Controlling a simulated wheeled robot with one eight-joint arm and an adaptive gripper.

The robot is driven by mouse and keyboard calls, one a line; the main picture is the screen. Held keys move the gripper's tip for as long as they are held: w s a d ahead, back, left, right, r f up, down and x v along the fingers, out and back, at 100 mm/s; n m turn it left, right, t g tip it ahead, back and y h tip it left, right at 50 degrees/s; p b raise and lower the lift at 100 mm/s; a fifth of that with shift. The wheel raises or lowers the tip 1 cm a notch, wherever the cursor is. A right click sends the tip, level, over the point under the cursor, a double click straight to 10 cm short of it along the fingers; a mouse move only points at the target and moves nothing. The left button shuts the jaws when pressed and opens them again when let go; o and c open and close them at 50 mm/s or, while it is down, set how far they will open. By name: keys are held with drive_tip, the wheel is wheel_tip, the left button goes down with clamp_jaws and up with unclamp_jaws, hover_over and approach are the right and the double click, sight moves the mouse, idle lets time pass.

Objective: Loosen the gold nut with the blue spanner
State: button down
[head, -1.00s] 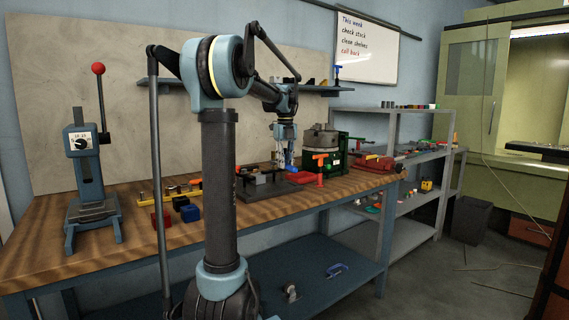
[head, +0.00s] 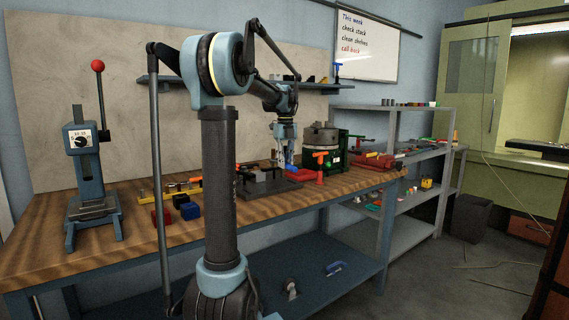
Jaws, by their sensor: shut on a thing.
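My gripper (head: 286,150) is at the end of my arm, pointing down over the back middle of the wooden bench. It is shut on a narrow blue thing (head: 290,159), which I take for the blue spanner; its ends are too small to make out. It is held just above or beside a dark grey fixture (head: 268,186) on the bench. I cannot make out the gold nut, nor whether the spanner touches it.
A green-framed machine (head: 338,154) and a red vise (head: 374,161) stand to the right on the bench (head: 150,240). A blue press (head: 86,170) with a red-knobbed lever stands at the left. Red and blue blocks (head: 190,211) lie in front. Grey shelving (head: 395,180) is beyond.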

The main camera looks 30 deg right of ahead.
drive_tip(key=shift+f, duration=0.9)
idle(0.3)
idle(0.6)
drive_tip(key=shift+d+n, duration=0.8)
drive_tip(key=shift+d, duration=0.05)
drive_tip(key=shift+w+d+n, duration=0.2)
drive_tip(key=shift+d+n, duration=1.15)
drive_tip(key=shift+n, duration=0.15)
drive_tip(key=shift+w+d+n, duration=0.3)
drive_tip(key=shift+d+n, duration=0.3)
drive_tip(key=shift+n, duration=0.05)
drive_tip(key=shift+w+d+n, duration=0.35)
drive_tip(key=shift+d+n, duration=0.25)
drive_tip(key=shift+n, duration=0.1)
drive_tip(key=shift+w+d+n, duration=0.3)
drive_tip(key=shift+d+n, duration=0.3)
drive_tip(key=shift+n, duration=0.05)
drive_tip(key=shift+r, duration=0.15)
drive_tip(key=shift+r, duration=1.35)
